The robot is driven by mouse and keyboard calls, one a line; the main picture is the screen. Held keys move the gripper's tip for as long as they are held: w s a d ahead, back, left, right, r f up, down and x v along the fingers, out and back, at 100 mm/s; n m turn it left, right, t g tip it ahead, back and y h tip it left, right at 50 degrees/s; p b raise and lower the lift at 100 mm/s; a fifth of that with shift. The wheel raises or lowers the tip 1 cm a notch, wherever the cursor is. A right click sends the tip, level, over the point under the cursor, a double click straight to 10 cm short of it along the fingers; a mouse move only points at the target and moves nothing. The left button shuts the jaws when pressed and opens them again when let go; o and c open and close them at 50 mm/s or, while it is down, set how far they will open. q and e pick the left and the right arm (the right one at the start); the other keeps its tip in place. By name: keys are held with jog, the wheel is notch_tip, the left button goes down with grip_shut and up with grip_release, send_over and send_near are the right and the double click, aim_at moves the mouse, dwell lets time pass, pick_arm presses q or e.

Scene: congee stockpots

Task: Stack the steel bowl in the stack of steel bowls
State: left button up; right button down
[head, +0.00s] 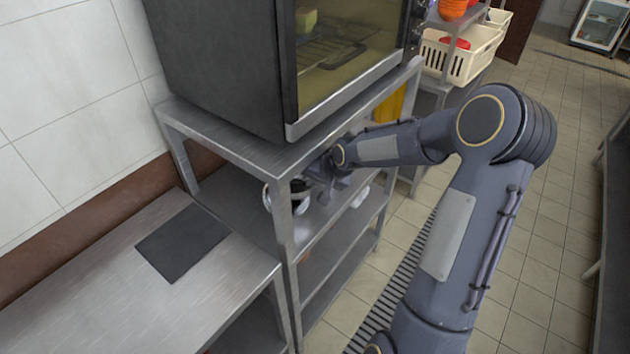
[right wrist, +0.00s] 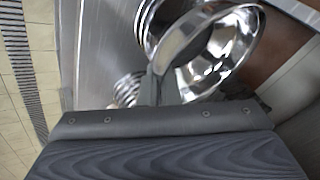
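The steel bowl (right wrist: 222,48) is large in the right wrist view, tilted, with its shiny inside toward the camera. My right gripper (right wrist: 167,85) appears closed on its near rim; the fingertips are partly hidden. A stack of steel bowls (right wrist: 148,22), with several nested rims, stands just left of and partly behind that bowl. I cannot tell whether they touch. In the head view my right gripper (head: 318,182) reaches into the shelf below the oven, beside shiny steel bowlware (head: 300,198) partly hidden by the shelf post. My left gripper is not in view.
The steel rack (head: 285,225) has a front post and a top shelf close to my right arm. An oven (head: 280,70) stands on top. More stacked metalware (right wrist: 128,88) lies left of the bowl in the wrist view. A counter with a dark mat (head: 182,243) is at left.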

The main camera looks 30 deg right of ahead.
jog(key=shift+s+f, duration=0.1)
jog(key=shift+f, duration=0.15)
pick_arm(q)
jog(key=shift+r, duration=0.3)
pick_arm(e)
jog(key=shift+f, duration=0.1)
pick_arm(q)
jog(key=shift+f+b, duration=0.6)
pick_arm(e)
jog(key=shift+f, duration=0.5)
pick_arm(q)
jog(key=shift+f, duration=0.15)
pick_arm(e)
jog(key=shift+f, duration=0.1)
jog(key=c, duration=1.7)
grip_release()
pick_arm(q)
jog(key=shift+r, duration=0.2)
